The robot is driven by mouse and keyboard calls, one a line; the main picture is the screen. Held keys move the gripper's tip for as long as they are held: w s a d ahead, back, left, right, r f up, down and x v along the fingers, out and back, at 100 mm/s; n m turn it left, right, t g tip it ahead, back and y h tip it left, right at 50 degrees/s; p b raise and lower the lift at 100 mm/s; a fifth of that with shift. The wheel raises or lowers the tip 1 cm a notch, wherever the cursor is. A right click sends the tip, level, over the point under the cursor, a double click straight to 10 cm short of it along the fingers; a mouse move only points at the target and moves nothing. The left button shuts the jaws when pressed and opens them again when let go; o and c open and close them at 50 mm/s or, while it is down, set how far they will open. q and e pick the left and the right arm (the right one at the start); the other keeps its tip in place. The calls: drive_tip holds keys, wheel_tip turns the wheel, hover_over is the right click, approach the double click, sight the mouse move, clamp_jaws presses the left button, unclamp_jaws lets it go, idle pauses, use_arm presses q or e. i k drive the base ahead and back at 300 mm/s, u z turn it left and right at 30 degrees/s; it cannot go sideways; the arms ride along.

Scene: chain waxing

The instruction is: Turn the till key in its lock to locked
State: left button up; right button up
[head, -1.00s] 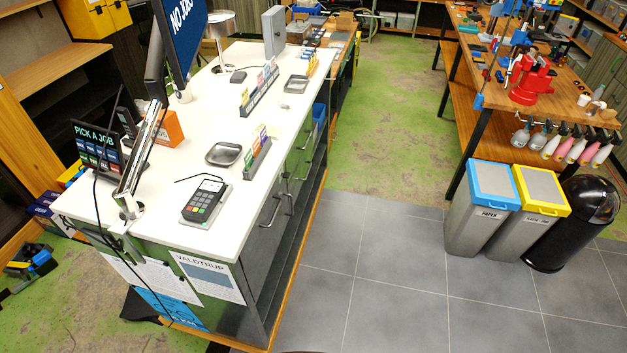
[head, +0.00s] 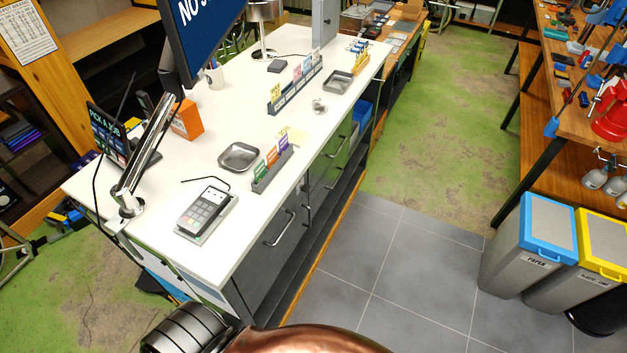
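I cannot make out the till key or its lock at this size. The white-topped counter (head: 215,120) stands at the left to middle of the head view. Its grey front has drawers or doors with bar handles (head: 281,229). A small silver item (head: 319,105) sits on the counter near its right edge; I cannot tell what it is. Neither gripper is in view. A dark ribbed part and a copper-coloured part, which look like my own arm, show at the bottom edge.
On the counter are a card terminal (head: 205,213), a metal tray (head: 239,157), a card rack (head: 272,171) and a monitor (head: 203,38). Grey tiled floor (head: 400,255) lies clear in front. A blue-lidded bin (head: 530,250) and workbench stand at the right.

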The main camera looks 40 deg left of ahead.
sight(304, 188)
drive_tip(key=u, duration=0.7)
drive_tip(key=i, duration=0.8)
drive_tip(key=u, duration=0.8)
